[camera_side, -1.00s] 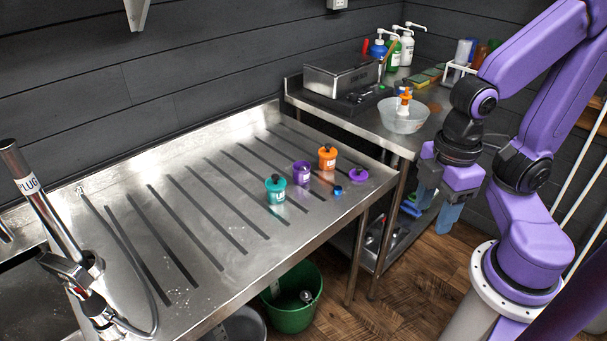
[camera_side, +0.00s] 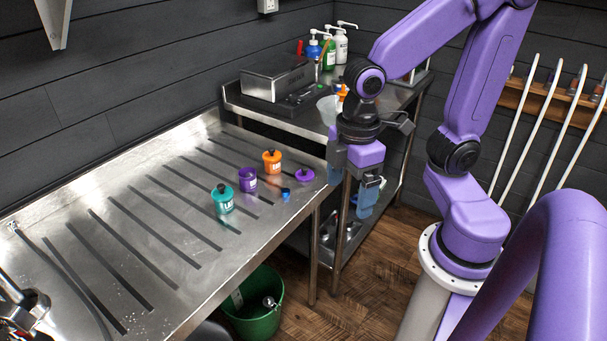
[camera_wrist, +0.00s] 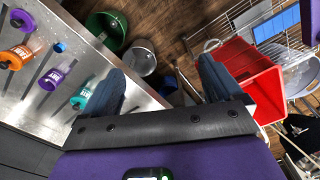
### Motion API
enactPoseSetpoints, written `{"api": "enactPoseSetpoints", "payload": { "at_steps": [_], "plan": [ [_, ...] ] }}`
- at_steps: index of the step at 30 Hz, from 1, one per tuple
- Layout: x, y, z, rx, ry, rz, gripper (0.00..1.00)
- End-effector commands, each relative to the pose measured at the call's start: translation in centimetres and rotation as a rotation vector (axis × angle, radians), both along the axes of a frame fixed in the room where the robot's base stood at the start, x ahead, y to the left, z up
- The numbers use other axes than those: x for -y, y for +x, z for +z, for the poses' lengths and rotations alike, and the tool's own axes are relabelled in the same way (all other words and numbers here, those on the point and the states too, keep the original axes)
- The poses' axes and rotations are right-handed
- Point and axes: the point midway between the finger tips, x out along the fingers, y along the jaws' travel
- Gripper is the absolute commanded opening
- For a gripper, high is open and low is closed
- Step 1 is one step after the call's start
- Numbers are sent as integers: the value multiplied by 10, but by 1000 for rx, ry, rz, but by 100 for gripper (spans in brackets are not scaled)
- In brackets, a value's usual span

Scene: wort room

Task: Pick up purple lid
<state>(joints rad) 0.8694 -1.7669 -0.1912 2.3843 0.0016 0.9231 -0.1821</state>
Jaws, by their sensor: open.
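The purple lid (camera_side: 305,175) lies flat near the right edge of the steel drainboard (camera_side: 150,270), with a dark knob on top. In the wrist view the purple lid (camera_wrist: 20,17) shows at the upper left corner. My gripper (camera_side: 351,192) hangs to the right of the lid, just past the table edge, with its blue fingers pointing down. It is open and empty, and apart from the lid. The wrist view shows my gripper (camera_wrist: 160,78) with its fingers wide apart and nothing between them.
Left of the lid stand an orange jar (camera_side: 271,162), a purple jar (camera_side: 248,180) and a teal jar (camera_side: 223,199). A small blue piece (camera_side: 286,192) lies close by. A green bucket (camera_side: 255,308) is on the floor. A red bin (camera_wrist: 248,72) shows in the wrist view.

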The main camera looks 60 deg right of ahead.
Motion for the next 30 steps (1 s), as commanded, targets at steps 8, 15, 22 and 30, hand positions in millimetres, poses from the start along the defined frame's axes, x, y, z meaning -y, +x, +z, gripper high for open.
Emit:
{"api": "enactPoseSetpoints", "payload": {
  "at_steps": [8, 15, 22, 30],
  "plan": [
    [17, 94, 1, -2, -11, -37, 93],
    [65, 169, -4, -7, -16, -62, 93],
    [137, 226, -16, -13, -20, -85, 93],
    [211, 254, -29, -16, -20, -98, 93]
  ]
}}
